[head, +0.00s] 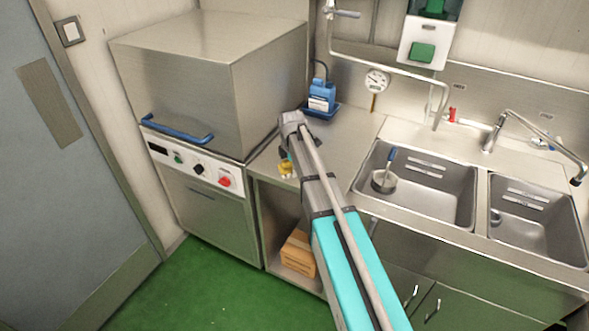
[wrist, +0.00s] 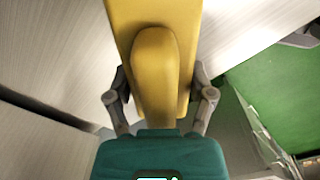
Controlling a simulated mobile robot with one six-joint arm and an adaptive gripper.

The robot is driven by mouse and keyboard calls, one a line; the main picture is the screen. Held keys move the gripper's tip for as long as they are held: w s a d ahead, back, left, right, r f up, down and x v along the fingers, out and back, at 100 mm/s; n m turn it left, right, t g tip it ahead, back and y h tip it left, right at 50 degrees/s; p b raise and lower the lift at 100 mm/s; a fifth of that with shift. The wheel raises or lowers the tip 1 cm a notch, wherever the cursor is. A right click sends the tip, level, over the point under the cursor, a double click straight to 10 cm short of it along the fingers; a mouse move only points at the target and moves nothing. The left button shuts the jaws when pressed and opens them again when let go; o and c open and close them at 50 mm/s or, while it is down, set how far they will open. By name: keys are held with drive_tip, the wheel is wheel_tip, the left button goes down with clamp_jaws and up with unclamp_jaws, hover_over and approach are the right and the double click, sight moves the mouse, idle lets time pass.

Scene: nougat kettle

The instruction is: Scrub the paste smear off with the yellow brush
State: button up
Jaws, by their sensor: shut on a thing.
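The yellow brush (wrist: 152,70) fills the upper middle of the wrist view, between the two grey fingers. My gripper (wrist: 158,95) is shut on it, with a finger on each side of its raised grip. In the head view a small yellow part of the brush (head: 287,169) shows just left of my arm, over or at the front left of the steel counter (head: 345,150). My arm covers most of the gripper there. I cannot tell whether the brush touches the counter. I cannot make out a paste smear in either view.
A steel dishwasher (head: 200,90) with a blue handle stands left of the counter. A blue bottle (head: 321,97) stands in a blue tray at the back. Two sinks are at right; the left sink (head: 440,190) holds a pot (head: 384,181). A cardboard box (head: 298,254) sits under the counter.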

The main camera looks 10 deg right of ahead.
drive_tip(key=shift+w+a, duration=0.15)
drive_tip(key=shift+w+a, duration=1.1)
drive_tip(key=shift+a, duration=0.25)
drive_tip(key=shift+r, duration=0.15)
wheel_tip(320, 180, up, 6)
drive_tip(key=p, duration=0.6)
wheel_tip(320, 180, up, 3)
drive_tip(key=p, duration=0.3)
idle(0.4)
